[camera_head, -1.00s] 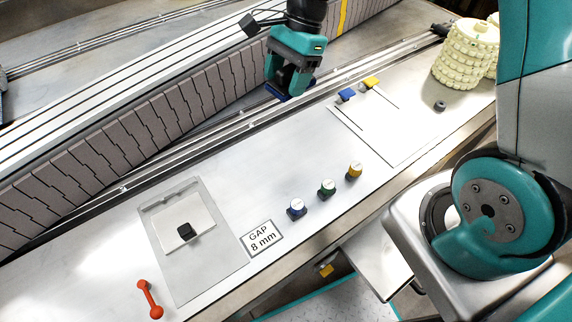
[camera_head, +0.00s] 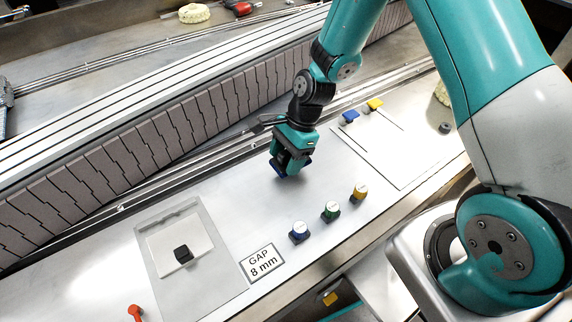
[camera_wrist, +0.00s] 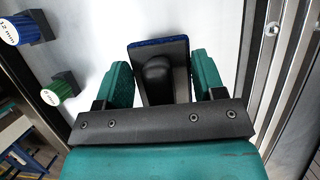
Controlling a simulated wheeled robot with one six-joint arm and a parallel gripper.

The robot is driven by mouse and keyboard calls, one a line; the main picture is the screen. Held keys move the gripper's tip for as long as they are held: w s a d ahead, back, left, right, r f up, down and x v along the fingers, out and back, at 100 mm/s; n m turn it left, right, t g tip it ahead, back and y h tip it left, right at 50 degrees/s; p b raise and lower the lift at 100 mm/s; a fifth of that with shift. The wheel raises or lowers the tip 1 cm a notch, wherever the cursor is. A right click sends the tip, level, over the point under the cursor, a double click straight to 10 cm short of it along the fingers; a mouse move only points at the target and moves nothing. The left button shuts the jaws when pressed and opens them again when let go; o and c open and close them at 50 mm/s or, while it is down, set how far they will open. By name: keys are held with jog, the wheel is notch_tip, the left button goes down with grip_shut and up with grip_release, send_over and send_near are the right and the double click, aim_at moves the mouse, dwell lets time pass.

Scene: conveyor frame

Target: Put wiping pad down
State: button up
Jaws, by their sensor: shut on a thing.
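The wiping pad is a dark plate with a blue edge (camera_wrist: 160,43) and a black knob on top. My gripper (camera_wrist: 163,75) is shut on that knob, with a teal finger on each side in the wrist view. In the head view my gripper (camera_head: 290,158) points down over the silver table, and the blue pad (camera_head: 277,169) shows under its fingers. The fingers hide part of the pad. I cannot tell whether the pad touches the table.
A recessed tray (camera_head: 205,281) with a black-knobbed plate lies left, beside a "GAP 8 mm" sign (camera_head: 262,262). An outlined area (camera_head: 400,160) is right. The conveyor (camera_head: 130,140) runs behind.

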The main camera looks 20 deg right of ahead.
aim_at(286, 165)
jog(key=shift+f, duration=1.55)
jog(key=shift+f, duration=0.2)
jog(key=o, duration=0.9)
jog(key=v, duration=1.1)
jog(key=shift+r, duration=0.3)
jog(key=r+n, duration=0.1)
jog(key=r, duration=0.1)
jog(key=shift+s+a+r, duration=0.2)
jog(key=shift+s+r, duration=0.05)
jog(key=s+a+r+n+p, duration=0.1)
jog(key=s+a+r+n, duration=0.2)
jog(key=s+r+n, duration=0.6)
jog(key=s+a+r+n+t+p, duration=0.1)
jog(key=s+a+r+n, duration=0.3)
jog(key=s+r+n, duration=0.5)
jog(key=shift+s+a+r+n, duration=0.2)
jog(key=shift+s+n, duration=0.9)
jog(key=shift+n, duration=0.8)
